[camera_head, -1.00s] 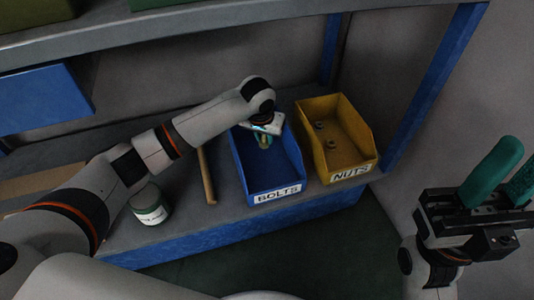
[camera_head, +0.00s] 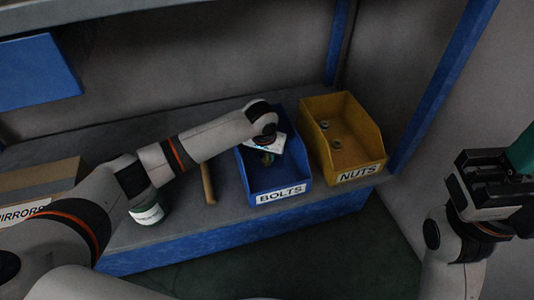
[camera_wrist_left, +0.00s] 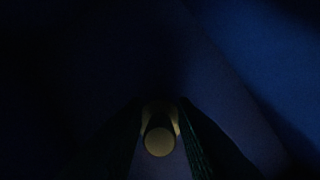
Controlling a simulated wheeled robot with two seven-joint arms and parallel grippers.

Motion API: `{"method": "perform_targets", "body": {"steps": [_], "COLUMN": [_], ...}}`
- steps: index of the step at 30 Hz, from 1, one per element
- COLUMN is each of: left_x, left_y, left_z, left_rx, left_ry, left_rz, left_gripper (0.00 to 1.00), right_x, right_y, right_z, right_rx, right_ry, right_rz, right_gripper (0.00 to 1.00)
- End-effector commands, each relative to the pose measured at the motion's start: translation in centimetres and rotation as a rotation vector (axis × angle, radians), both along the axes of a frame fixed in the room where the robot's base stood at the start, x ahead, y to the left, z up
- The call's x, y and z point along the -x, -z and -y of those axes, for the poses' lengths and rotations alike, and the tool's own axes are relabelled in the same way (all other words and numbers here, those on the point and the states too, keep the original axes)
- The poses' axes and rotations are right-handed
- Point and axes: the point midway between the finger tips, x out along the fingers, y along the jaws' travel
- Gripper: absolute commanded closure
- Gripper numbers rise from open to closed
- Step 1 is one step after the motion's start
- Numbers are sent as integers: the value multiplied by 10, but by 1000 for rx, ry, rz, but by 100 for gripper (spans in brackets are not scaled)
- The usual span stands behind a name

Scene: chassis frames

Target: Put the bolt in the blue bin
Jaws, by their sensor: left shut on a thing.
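The blue bin (camera_head: 291,173) labelled BOLTS stands on the shelf. My left gripper (camera_head: 267,158) reaches down inside it, partly hidden by my own wrist. In the dark left wrist view, the two fingers of my left gripper (camera_wrist_left: 162,145) are shut on the bolt (camera_wrist_left: 159,142), whose pale round end faces the camera. Dark blue bin surface surrounds them. I cannot tell whether the bolt touches the bin floor. My right gripper (camera_head: 519,158) is at the right edge, away from the shelf, with its fingers largely cut off by the frame.
A yellow bin (camera_head: 372,150) labelled NUTS, with a few nuts, stands right of the blue bin. A wooden handle (camera_head: 208,184) lies to its left. A white-and-green can (camera_head: 148,213) and a cardboard box (camera_head: 42,185) labelled MIRRORS are further left.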

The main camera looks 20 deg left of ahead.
Motion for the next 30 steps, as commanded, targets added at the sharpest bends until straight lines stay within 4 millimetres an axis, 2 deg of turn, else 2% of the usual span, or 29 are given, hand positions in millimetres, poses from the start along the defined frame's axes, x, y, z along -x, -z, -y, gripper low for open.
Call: {"method": "perform_targets", "body": {"steps": [1,2,5,16,18,30], "left_x": [0,0,0,0,2,23], "left_y": [1,1,1,-2,-12,-88], "left_z": [0,0,0,0,0,1], "left_rx": [0,0,0,0,1,1], "left_ry": [-1,0,0,1,1,1], "left_rz": [-1,-1,-1,1,0,-1], "left_gripper": [100,71,55,54,54,54], "right_x": [-1,-1,-1,-1,0,-5], "right_y": [0,1,2,2,-5,18], "right_z": [0,0,0,0,0,4], "right_rx": [0,0,0,1,0,-11], "right_ry": [-1,0,0,0,-1,-8], "right_rz": [-5,-7,-7,-6,-1,-159], "right_gripper": [64,64,64,64,64,64]}}
